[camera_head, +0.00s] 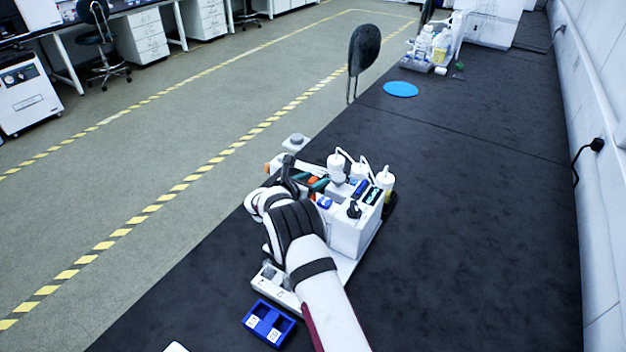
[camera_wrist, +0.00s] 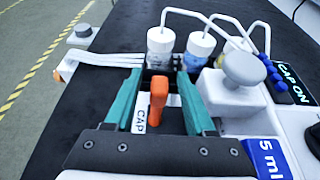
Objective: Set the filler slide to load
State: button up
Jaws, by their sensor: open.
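The white filler machine (camera_head: 352,222) stands on the black bench, partly hidden by my arm. In the wrist view an orange upright handle (camera_wrist: 158,98) stands on it beside a white label reading "CAP"; I take it for the slide's handle. My gripper (camera_wrist: 159,78) has teal fingers, one on each side of the handle, with a gap showing on both sides. It is open and holds nothing. My gripper (camera_head: 312,184) shows small over the machine's left side in the head view. No "load" label is readable, and the slide's track is largely hidden.
Capped bottles with white tubes (camera_wrist: 199,48) stand behind the fingers. A grey-white knob (camera_wrist: 244,68) and a "CAP ON" display (camera_wrist: 290,78) are at right. A blue tray (camera_head: 269,322) lies in front of the machine. The bench to the right is clear.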

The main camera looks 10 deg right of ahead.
grip_shut()
dwell(1.3)
